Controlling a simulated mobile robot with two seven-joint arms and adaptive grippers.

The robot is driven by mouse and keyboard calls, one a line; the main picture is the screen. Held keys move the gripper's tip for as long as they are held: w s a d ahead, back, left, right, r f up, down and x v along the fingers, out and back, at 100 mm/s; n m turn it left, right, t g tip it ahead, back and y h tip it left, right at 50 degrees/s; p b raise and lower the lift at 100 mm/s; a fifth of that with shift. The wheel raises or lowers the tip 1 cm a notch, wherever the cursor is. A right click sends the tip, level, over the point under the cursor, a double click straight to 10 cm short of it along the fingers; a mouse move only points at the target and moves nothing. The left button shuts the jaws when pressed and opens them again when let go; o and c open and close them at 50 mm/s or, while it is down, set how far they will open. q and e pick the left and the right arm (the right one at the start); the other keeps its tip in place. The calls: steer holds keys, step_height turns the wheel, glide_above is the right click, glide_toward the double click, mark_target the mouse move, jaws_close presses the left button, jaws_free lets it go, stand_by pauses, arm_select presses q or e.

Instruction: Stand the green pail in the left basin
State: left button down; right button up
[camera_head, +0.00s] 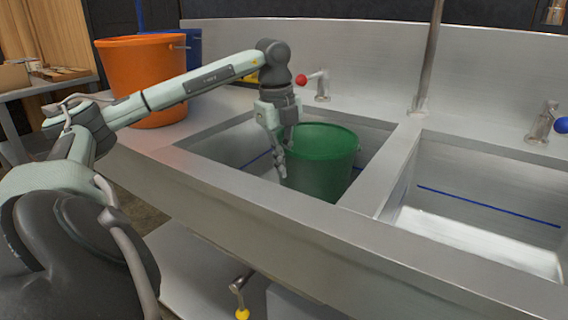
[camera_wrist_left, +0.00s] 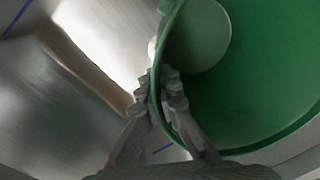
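The green pail (camera_head: 322,165) is inside the left basin (camera_head: 236,146), close to the divider on its right. It looks upright; its base is hidden behind the basin's front edge, so I cannot tell whether it touches the floor. My left gripper (camera_head: 281,160) reaches down at the pail's left side. In the left wrist view, the fingers (camera_wrist_left: 160,95) close on the rim of the green pail (camera_wrist_left: 240,85), one finger outside and one inside. The pail looks empty. My right gripper is not in view.
The right basin (camera_head: 470,205) is empty, with a blue line on its wall. An orange bucket (camera_head: 142,75) stands on the counter at left, with a blue one (camera_head: 190,46) behind. Taps with a red knob (camera_head: 301,80) and a blue knob (camera_head: 561,125) and an upright pipe (camera_head: 429,60) stand behind the basins.

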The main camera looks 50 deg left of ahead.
arm_select(q)
steer(key=c, duration=2.1)
jaws_free()
steer(key=shift+c, duration=0.2)
steer(key=o, duration=0.4)
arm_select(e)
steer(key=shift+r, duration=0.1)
arm_select(q)
steer(key=shift+r, duration=0.2)
steer(key=shift+s+r+p, duration=0.2)
steer(key=shift+r+p, duration=0.45)
steer(key=shift+r, duration=1.3)
steer(key=shift+s+r+p, duration=0.25)
steer(key=shift+r+p, duration=0.45)
steer(key=shift+r, duration=1.2)
steer(key=shift+s+r+p, duration=0.2)
steer(key=shift+r+p, duration=0.45)
steer(key=shift+r, duration=1.3)
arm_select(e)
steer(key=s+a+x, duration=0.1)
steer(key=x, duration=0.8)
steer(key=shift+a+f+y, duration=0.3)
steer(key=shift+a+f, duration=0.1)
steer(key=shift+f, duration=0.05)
